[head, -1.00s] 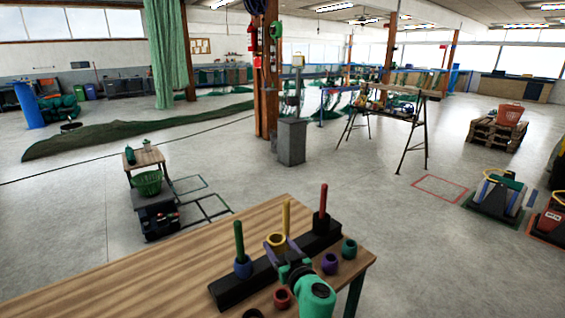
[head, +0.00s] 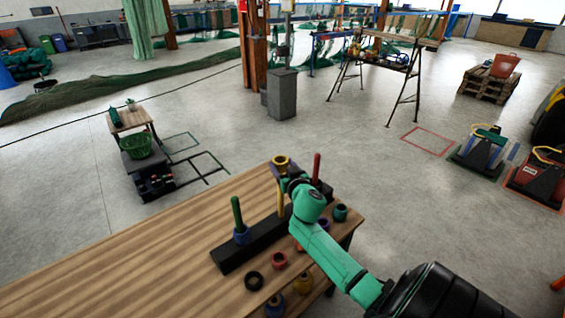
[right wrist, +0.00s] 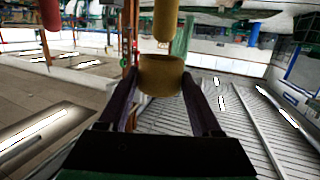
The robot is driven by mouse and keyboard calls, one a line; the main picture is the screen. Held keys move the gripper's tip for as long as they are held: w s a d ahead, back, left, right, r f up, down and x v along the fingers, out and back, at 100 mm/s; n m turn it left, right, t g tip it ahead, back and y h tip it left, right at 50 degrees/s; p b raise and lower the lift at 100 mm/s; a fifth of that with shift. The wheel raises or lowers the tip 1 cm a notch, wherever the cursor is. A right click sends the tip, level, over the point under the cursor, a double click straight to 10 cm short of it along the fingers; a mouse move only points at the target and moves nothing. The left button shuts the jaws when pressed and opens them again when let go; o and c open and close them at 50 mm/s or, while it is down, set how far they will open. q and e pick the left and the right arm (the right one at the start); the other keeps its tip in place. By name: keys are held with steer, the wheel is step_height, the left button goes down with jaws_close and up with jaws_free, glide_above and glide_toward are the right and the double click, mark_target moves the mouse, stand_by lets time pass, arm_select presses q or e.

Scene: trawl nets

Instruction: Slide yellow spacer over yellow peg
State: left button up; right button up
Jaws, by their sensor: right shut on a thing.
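The yellow spacer (head: 281,161) is held in my right gripper (head: 284,172), above the black block (head: 232,258). It also shows in the right wrist view (right wrist: 160,76), between the two fingers (right wrist: 160,88). The yellow peg (head: 280,200) stands upright in the middle of the block, just below the spacer in the head view. In the right wrist view, the peg's end (right wrist: 166,22) is close to the spacer's opening, with a small gap in the picture. The spacer does not surround the peg. My left gripper is out of view.
A green peg (head: 236,210) with a blue spacer (head: 242,236) stands at the block's left end, a red peg (head: 317,166) at its right. Loose red (head: 279,260), black (head: 254,281), purple (head: 323,225) and teal (head: 340,213) spacers lie nearby. The wooden table's (head: 150,270) left side is clear.

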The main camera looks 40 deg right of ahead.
step_height(320, 180, down, 3)
steer(key=b, duration=0.2)
steer(key=shift+s+f+b, duration=0.1)
steer(key=shift+f+b, duration=0.05)
steer(key=shift+b, duration=0.2)
steer(key=shift+f+b, duration=0.5)
steer(key=shift+f, duration=0.1)
steer(key=o, duration=1.4)
steer(key=b, duration=0.2)
glide_toward(283, 172)
steer(key=s, duration=0.1)
steer(key=s+f, duration=0.1)
steer(key=s+a, duration=0.1)
steer(key=shift+s+a+f, duration=0.1)
steer(key=shift+s+f, duration=0.25)
